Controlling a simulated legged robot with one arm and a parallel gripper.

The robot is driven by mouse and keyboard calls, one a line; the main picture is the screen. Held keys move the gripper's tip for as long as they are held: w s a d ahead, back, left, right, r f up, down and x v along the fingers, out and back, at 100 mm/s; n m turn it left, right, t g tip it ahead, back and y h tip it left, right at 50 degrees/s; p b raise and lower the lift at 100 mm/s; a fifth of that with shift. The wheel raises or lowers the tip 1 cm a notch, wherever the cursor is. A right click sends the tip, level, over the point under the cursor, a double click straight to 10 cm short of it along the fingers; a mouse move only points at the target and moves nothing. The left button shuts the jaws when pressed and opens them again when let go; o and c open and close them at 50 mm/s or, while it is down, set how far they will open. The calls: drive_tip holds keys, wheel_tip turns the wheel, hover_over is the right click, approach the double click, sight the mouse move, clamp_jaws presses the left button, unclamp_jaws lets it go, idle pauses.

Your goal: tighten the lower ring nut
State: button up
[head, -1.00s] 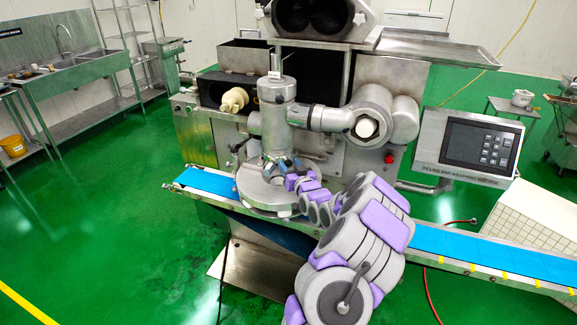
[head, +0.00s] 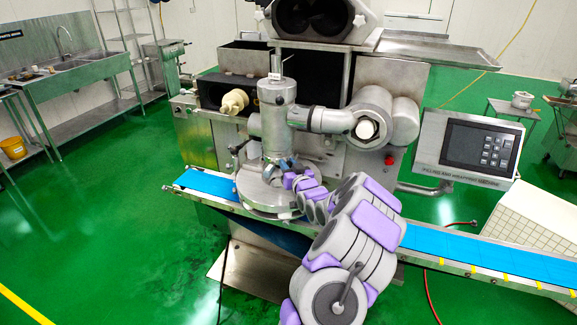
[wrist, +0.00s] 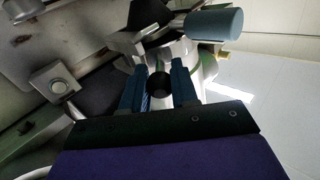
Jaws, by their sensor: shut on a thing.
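The lower ring nut (head: 270,160) appears as a metal collar at the bottom of the upright metal cylinder (head: 276,118), just above the round metal disc. My gripper (head: 281,168) is at the front right of this collar, partly covering it. In the wrist view my gripper (wrist: 158,85) has its two blue fingers on either side of a metal part of the collar with a dark round end. It is shut on that part, which I take to be a piece of the lower ring nut. The exact contact is dark and hard to see.
The round metal disc (head: 262,201) sits close below my gripper. The blue conveyor belt (head: 450,250) runs under my arm, left to right. A horizontal pipe (head: 328,120) joins the cylinder above. A control panel (head: 466,148) stands at the right. The green floor at left is open.

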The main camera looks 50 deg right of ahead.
clamp_jaws()
drive_tip(key=shift+w+a+r+m+g+h, duration=0.2)
drive_tip(key=shift+m+g+h, duration=0.15)
drive_tip(key=shift+h, duration=0.35)
drive_tip(key=shift+w+a+r+m+g+h+p, duration=0.1)
drive_tip(key=shift+w+a+m+g+h+p, duration=0.2)
drive_tip(key=shift+a+m+h+p, duration=0.2)
drive_tip(key=shift+w+a+m+g+h+p, duration=0.3)
drive_tip(key=shift+a+h+p, duration=0.1)
drive_tip(key=shift+a, duration=0.15)
drive_tip(key=shift+s+d+m+g+h, duration=0.1)
drive_tip(key=shift+d+m+g+h, duration=0.15)
drive_tip(key=shift+h, duration=0.15)
drive_tip(key=shift+f, duration=0.2)
drive_tip(key=o, duration=0.8)
unclamp_jaws()
